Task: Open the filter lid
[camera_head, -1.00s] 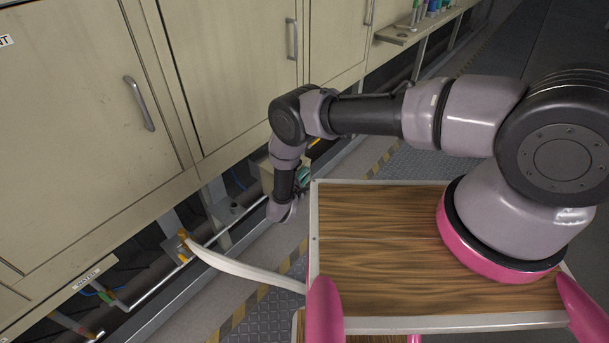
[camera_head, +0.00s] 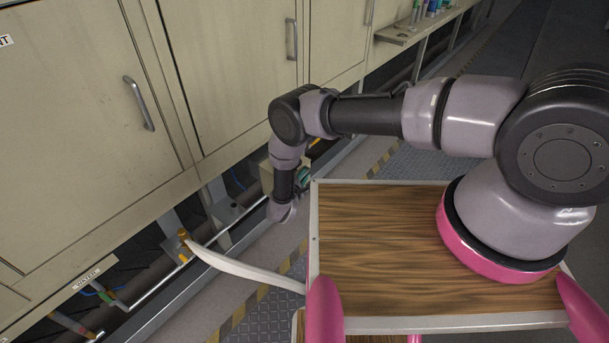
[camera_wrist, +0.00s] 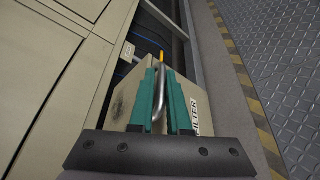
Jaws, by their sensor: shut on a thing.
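The filter box (camera_wrist: 127,92) is a beige box with a "FILTER" label on its right side in the wrist view. A bent metal handle (camera_wrist: 159,88) stands on its lid. My gripper (camera_wrist: 161,92) has teal fingers that are shut on this handle, one on each side. In the head view the box (camera_head: 267,176) is mostly hidden behind my arm, and only a bit of teal finger shows beside it. The lid looks closed, but its seam is hidden by my gripper.
Beige cabinets (camera_head: 80,120) with metal handles line the left side. Pipes and a yellow valve (camera_head: 184,238) run beneath them. A hazard-striped edge (camera_wrist: 246,90) and metal floor plate (camera_wrist: 285,60) lie to the right of the box. The wooden-topped base (camera_head: 380,240) is mine.

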